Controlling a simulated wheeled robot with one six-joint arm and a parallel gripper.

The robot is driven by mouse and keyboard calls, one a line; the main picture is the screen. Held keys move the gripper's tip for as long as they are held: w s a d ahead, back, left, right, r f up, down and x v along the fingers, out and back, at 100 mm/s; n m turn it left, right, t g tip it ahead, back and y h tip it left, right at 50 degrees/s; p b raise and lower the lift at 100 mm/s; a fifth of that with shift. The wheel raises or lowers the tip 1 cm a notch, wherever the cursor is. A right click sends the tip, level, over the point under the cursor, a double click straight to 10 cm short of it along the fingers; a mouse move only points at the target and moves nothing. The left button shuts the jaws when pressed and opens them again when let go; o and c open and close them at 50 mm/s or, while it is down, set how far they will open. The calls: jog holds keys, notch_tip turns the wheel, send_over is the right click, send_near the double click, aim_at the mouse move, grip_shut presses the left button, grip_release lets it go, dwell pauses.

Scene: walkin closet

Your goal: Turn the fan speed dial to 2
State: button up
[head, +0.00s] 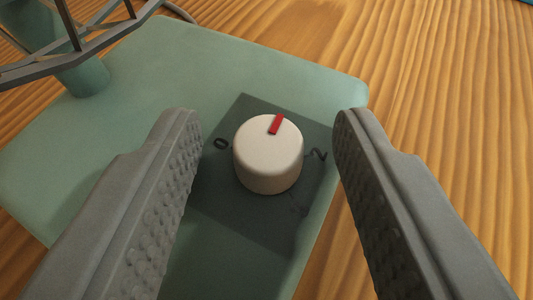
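The fan speed dial (268,158) is a round off-white knob on a dark square plate (245,108), set on the pale green fan base (215,62). A red mark on its top points up and slightly right in the picture, between the "0" at the left and the "2" at the right. No number shows beyond the mark. A faint figure below the "2" is hard to read. My gripper (266,125) is open, with one grey ridged finger on each side of the knob and a visible gap to it on both sides.
The fan's green post (75,65) and dark wire guard (85,42) rise at the upper left. The base lies on a wood-grained surface (440,100), which is clear at the right.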

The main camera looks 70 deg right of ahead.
jog(key=v, duration=0.7)
jog(key=shift+a+r, duration=0.1)
jog(key=shift+a, duration=0.1)
